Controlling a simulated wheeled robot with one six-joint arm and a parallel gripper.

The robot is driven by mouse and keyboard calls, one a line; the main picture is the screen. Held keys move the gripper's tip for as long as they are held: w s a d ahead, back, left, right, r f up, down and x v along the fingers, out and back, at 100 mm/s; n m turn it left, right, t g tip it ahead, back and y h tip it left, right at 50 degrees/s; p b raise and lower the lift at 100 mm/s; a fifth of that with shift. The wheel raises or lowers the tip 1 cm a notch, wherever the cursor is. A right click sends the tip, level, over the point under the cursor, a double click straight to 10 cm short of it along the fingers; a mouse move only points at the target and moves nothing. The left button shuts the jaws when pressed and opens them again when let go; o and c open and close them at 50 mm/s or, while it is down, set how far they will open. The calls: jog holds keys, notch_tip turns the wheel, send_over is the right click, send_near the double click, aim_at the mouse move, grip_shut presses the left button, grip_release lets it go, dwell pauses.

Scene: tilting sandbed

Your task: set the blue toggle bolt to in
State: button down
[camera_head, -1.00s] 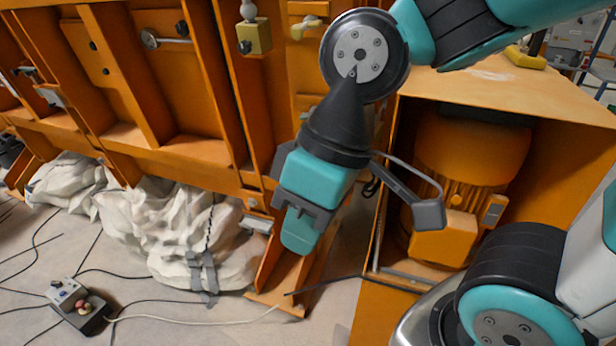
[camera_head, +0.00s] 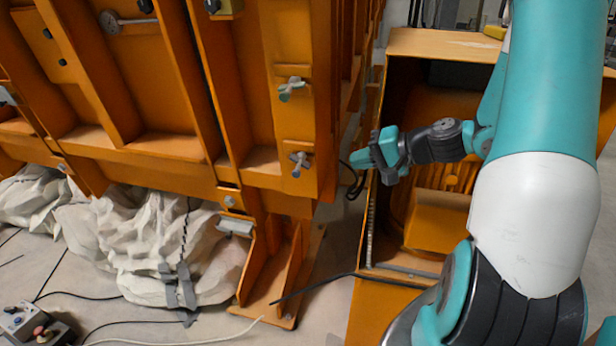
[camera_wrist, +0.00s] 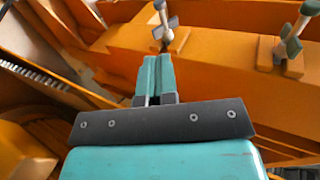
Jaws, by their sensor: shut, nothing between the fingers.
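Two small toggle bolts sit one above the other on the orange post in the head view. The lower one, with grey-blue wings, looks like the blue toggle bolt (camera_head: 299,162); its tint is faint. The upper toggle bolt (camera_head: 291,88) looks greener. My gripper (camera_head: 355,160) is shut and empty, pointing left, a short way right of the lower bolt and apart from it. In the wrist view, the closed fingers (camera_wrist: 155,62) point up at a toggle bolt (camera_wrist: 163,24) just beyond their tips. Another toggle bolt (camera_wrist: 290,45) stands to the right.
The orange frame (camera_head: 250,90) fills the left. An open orange housing (camera_head: 440,45) stands below and behind my arm. White cloth bags (camera_head: 140,240), cables and a control box (camera_head: 30,325) lie on the floor at left.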

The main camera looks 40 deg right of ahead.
aim_at(296, 172)
jog(key=p+x, duration=0.2)
jog(key=x, duration=1.1)
jog(key=shift+w+a, duration=0.15)
jog(key=shift+w, duration=0.05)
jog(key=shift+w+a+f, duration=0.2)
jog(key=shift+w+a, duration=0.2)
jog(key=shift+a, duration=0.1)
jog(key=shift+w+a, duration=0.15)
jog(key=shift+a, duration=0.05)
jog(key=shift+r, duration=0.1)
